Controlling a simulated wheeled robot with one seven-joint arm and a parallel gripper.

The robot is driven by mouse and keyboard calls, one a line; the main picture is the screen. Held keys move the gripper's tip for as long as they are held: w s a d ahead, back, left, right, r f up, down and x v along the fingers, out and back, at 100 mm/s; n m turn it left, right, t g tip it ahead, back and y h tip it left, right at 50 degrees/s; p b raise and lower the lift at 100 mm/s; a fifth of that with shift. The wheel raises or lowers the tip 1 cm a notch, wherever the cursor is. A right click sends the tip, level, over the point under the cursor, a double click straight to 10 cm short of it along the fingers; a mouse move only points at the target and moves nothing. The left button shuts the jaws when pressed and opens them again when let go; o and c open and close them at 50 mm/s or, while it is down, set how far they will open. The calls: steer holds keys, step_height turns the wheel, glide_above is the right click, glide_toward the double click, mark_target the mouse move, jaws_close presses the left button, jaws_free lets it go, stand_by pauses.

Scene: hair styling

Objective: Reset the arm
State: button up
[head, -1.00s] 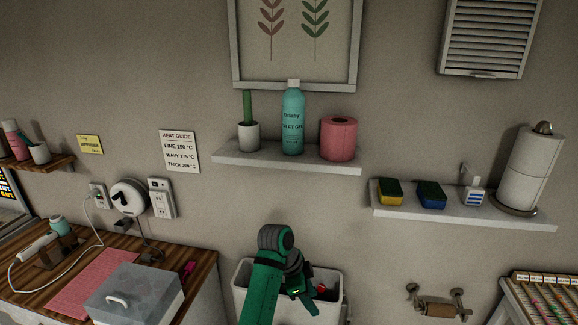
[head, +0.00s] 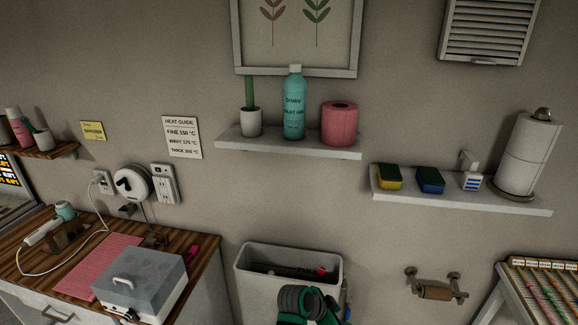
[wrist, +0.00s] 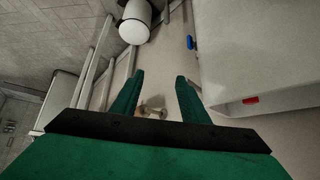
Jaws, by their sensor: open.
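My gripper (wrist: 157,88) shows in the wrist view as two green fingers standing apart with nothing between them. Beyond the fingers are the grey wall and a toilet paper holder. In the head view my green and grey arm is folded low at the bottom centre, in front of the white bin (head: 246,287); the fingertips cannot be made out there. The bin is open on top and holds dark items and a small red one.
A wooden counter (head: 20,262) with a lidded box (head: 140,280), a pink mat (head: 95,268) and a hair dryer (head: 42,232) stands at the left. Wall shelves (head: 290,148) hold bottles and rolls above. A rack (head: 545,290) stands at the lower right.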

steer(key=s+d+f+n+t, duration=0.2)
steer(key=s+f+n+t, duration=0.25)
steer(key=s+f, duration=0.35)
steer(key=s+a+f+n+t+y, duration=0.1)
steer(key=s+a+n, duration=0.15)
steer(key=s, duration=0.35)
steer(key=s+a+f+n+t+y, duration=0.1)
steer(key=s+a+n+t+y, duration=0.15)
steer(key=s, duration=0.45)
steer(key=s+a+r+n+t+y, duration=0.1)
steer(key=s+a+r+n, duration=0.2)
steer(key=s, duration=0.4)
steer(key=s+a+r+n+t+y, duration=0.1)
steer(key=s+a+r, duration=0.2)
steer(key=s+a, duration=0.3)
steer(key=s+a+r+t+y, duration=0.1)
steer(key=s+a+r, duration=0.2)
steer(key=s+r, duration=0.7)
steer(key=shift+a+r+t, duration=0.35)
steer(key=shift+r+t, duration=0.05)
steer(key=shift+r, duration=0.4)
steer(key=shift+d, duration=0.1)
